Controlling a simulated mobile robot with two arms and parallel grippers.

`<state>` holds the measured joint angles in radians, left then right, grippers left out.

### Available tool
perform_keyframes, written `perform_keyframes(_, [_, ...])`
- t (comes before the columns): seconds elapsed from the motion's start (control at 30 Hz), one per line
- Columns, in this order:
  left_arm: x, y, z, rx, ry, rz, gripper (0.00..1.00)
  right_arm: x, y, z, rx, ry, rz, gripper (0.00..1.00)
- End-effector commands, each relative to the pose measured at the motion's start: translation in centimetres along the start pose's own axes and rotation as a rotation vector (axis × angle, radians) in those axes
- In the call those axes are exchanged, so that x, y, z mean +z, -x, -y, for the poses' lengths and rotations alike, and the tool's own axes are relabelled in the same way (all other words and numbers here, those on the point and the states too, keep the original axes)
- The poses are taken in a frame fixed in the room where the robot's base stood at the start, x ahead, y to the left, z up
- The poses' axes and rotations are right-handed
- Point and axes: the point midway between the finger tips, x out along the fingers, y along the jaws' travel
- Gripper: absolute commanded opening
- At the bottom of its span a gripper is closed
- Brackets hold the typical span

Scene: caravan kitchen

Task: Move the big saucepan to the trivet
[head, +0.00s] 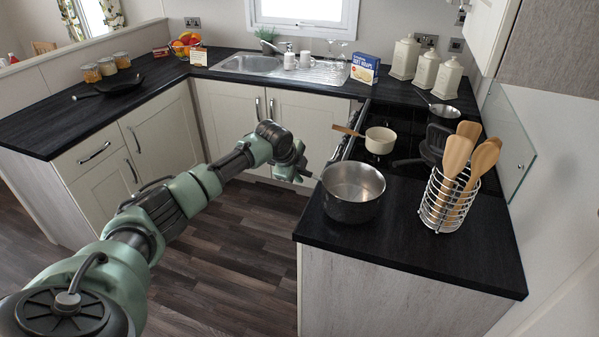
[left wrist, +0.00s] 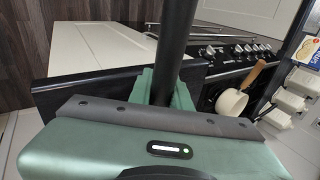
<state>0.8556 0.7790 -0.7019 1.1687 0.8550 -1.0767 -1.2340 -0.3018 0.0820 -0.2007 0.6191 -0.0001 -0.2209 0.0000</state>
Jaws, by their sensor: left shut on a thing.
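The big saucepan (head: 352,192) is a shiny metal pot, upright and empty, at the left edge of the near right worktop. I cannot tell whether its base touches the worktop. My left gripper (head: 303,172) is just left of it, beyond the worktop edge, and is shut on its handle; the grip itself is hard to make out. A dark bar (left wrist: 175,50) runs up from the gripper body in the left wrist view and looks like that handle. I cannot pick out the trivet for certain. My right gripper is not in view.
A cream pan (head: 380,140) and a black frying pan (head: 436,142) are on the hob behind the saucepan. A wire utensil holder (head: 447,203) stands to its right. A black pan (head: 121,84) and jars (head: 107,66) sit on the left worktop. The near worktop's front is clear.

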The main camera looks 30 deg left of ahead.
Motion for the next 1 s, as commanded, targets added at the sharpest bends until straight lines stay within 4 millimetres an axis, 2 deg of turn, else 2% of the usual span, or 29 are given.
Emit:
perform_keyframes(0.23, [-0.1,0.0,0.2,-0.007,0.003,-0.004,0.00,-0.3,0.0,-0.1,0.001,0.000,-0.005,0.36])
perform_keyframes(0.27, [0.0,-0.2,-0.1,0.000,-0.001,0.000,0.27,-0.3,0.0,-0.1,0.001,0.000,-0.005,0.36])
perform_keyframes(0.3, [0.0,-0.2,-0.1,0.000,0.000,0.000,0.38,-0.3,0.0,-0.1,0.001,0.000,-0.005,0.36])
perform_keyframes(0.33, [0.0,-0.2,-0.1,0.000,0.000,0.000,0.41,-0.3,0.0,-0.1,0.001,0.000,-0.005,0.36])
perform_keyframes(0.63, [0.0,-0.1,-0.1,-0.001,0.000,0.000,0.41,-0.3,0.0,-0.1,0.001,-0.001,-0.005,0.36])
perform_keyframes(0.73, [0.1,0.5,0.0,-0.003,0.000,-0.001,0.41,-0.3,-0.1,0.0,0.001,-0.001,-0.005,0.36])
perform_keyframes(0.87, [0.1,2.3,-0.1,-0.003,-0.002,0.000,0.41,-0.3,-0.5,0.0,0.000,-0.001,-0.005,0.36])
perform_keyframes(1.0, [0.1,5.4,-0.1,-0.005,-0.002,0.001,0.41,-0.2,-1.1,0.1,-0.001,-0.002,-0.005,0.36])
